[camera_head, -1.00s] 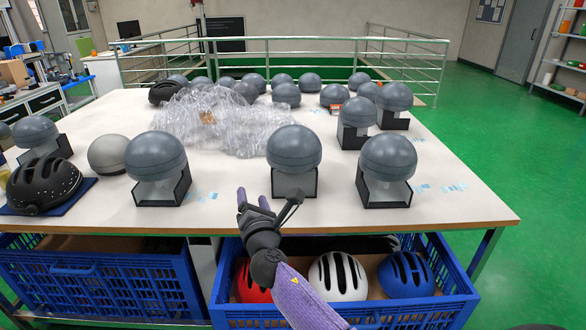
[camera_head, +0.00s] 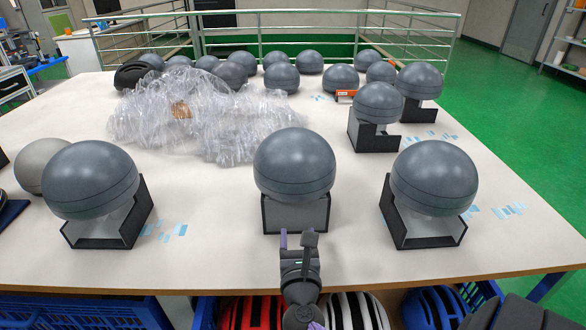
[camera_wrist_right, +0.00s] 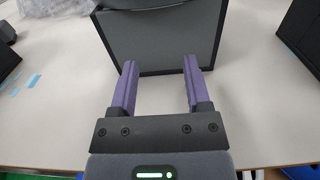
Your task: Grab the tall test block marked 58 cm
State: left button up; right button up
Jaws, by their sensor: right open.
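Several grey dome-topped test blocks on black open-sided stands are on the white table (camera_head: 330,265); no size marking is readable. The middle front block (camera_head: 294,165) stands upright directly ahead of my right gripper (camera_head: 297,240). One block (camera_head: 434,178) is to its right, another (camera_head: 92,180) to its left. My right gripper is open and empty at the near table edge. In the right wrist view, the two purple fingers (camera_wrist_right: 160,66) point at the middle block's dark stand (camera_wrist_right: 160,42); contact cannot be told. My left gripper is out of view.
Crumpled clear plastic wrap (camera_head: 200,125) lies behind the front row. More grey domes (camera_head: 282,77) and a dark helmet (camera_head: 135,74) are at the back. Blue crates with helmets (camera_head: 255,312) sit under the table. Bare tabletop lies between the front blocks.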

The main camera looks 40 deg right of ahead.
aim_at(296, 208)
jog(key=b+x, duration=0.2)
jog(key=x, duration=0.7)
jog(key=shift+w+d+r, duration=0.2)
jog(key=shift+w+d, duration=0.05)
jog(key=shift+w, duration=0.05)
grip_shut()
dwell(0.7)
jog(key=shift+r, duration=0.1)
